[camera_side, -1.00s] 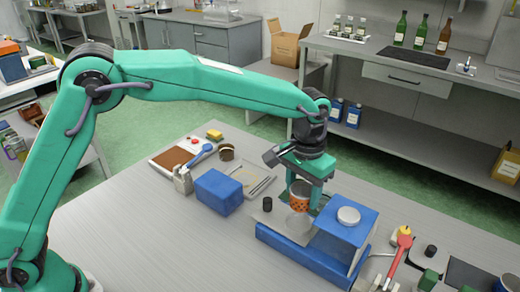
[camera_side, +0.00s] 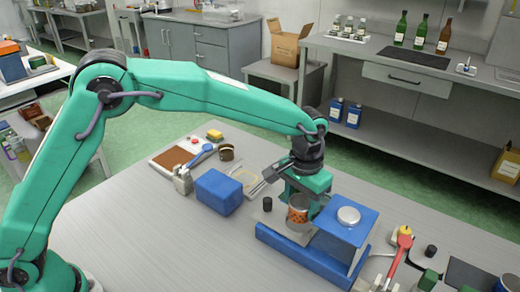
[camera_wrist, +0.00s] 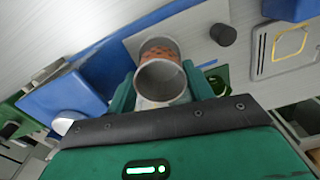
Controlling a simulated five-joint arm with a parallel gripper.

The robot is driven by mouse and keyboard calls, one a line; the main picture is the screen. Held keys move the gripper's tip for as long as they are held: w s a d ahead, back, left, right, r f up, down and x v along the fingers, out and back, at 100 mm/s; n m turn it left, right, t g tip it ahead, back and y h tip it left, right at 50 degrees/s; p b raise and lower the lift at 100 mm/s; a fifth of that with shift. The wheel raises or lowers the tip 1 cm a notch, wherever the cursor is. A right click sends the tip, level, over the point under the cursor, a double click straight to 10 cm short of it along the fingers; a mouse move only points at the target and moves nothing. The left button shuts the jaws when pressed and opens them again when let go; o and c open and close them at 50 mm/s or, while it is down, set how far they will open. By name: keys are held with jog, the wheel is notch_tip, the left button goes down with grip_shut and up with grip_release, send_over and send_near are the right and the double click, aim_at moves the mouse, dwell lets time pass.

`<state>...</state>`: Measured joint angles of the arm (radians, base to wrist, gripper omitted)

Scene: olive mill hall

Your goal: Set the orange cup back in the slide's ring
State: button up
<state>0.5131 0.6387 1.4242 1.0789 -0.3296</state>
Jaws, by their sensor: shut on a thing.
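The orange cup (camera_side: 298,214), with a dark pattern and a grey rim, is upright between the fingers of my gripper (camera_side: 303,196), which is shut on it. In the wrist view the cup (camera_wrist: 160,72) shows its open mouth, with a green finger on either side. It is low over the pale metal slide (camera_side: 272,224) beside the blue machine (camera_side: 345,222). The cup's lower end appears at the slide's clear ring (camera_side: 299,233); I cannot tell whether it is seated inside it. In the wrist view the cup covers the ring.
A black knob (camera_side: 267,204) stands left of the cup. A blue box (camera_side: 218,192) and a tray (camera_side: 243,178) are farther left. A red-handled tool (camera_side: 400,250) and a dark cylinder (camera_side: 431,251) lie right of the machine. The front left of the table is clear.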

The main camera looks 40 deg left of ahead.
aim_at(300, 212)
jog(key=shift+f, duration=0.6)
dwell(1.1)
jog(key=shift+f, duration=0.5)
jog(key=shift+f, duration=0.5)
dwell(0.5)
jog(key=o, duration=1.1)
jog(key=shift+d+r, duration=0.1)
jog(key=shift+d+r, duration=0.1)
jog(key=shift+r, duration=1.9)
jog(key=shift+c, duration=0.3)
jog(key=shift+o, duration=0.3)
jog(key=shift+r, duration=2.1)
